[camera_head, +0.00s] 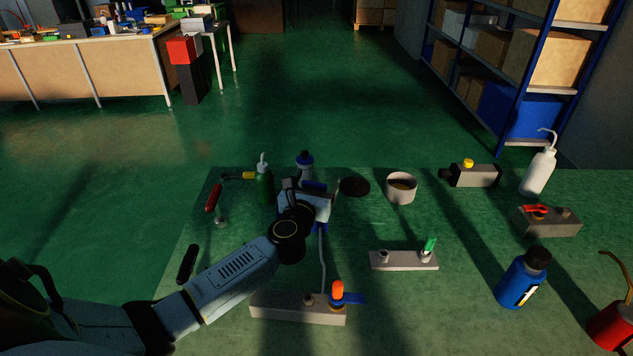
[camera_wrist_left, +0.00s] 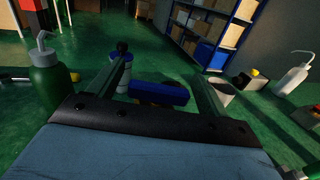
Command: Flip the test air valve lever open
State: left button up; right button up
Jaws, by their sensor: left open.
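My left gripper (camera_head: 312,190) is open over the back middle of the green bench. In the left wrist view a blue bar-shaped part (camera_wrist_left: 158,93) shows between its spread fingers; I cannot tell whether they touch it, and its base is hidden. Several lever-like parts stand on grey blocks: a blue lever with an orange knob (camera_head: 338,292) at the front, a green upright one (camera_head: 430,245) right of centre, and a red flat one (camera_head: 536,208) at the right. No readable label shows which is the test air valve. My right gripper is out of view.
A green bottle (camera_head: 264,184) stands close left of my left gripper, and a blue-capped bottle (camera_head: 305,162) behind it. A grey cup (camera_head: 401,189) is to the right. A blue bottle (camera_head: 522,279) and a red can (camera_head: 610,325) stand at front right.

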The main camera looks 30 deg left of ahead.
pick_arm(q)
jog(key=shift+w+a, duration=0.1)
jog(key=shift+w, duration=0.25)
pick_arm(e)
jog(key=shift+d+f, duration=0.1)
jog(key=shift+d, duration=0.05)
pick_arm(q)
jog(key=shift+c, duration=0.2)
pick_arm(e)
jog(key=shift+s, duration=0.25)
pick_arm(q)
jog(key=c, duration=0.9)
jog(key=shift+n+g+y, duration=0.4)
jog(key=shift+n+y, duration=0.3)
jog(key=shift+y, duration=0.2)
jog(key=shift+c, duration=0.2)
jog(key=shift+a+n+g+y, duration=0.15)
jog(key=shift+n+g+y, duration=0.25)
jog(key=shift+n+y, duration=0.3)
jog(key=shift+s+a+n+g+y, duration=0.1)
jog(key=shift+n+g+y, duration=0.2)
jog(key=shift+y, duration=0.4)
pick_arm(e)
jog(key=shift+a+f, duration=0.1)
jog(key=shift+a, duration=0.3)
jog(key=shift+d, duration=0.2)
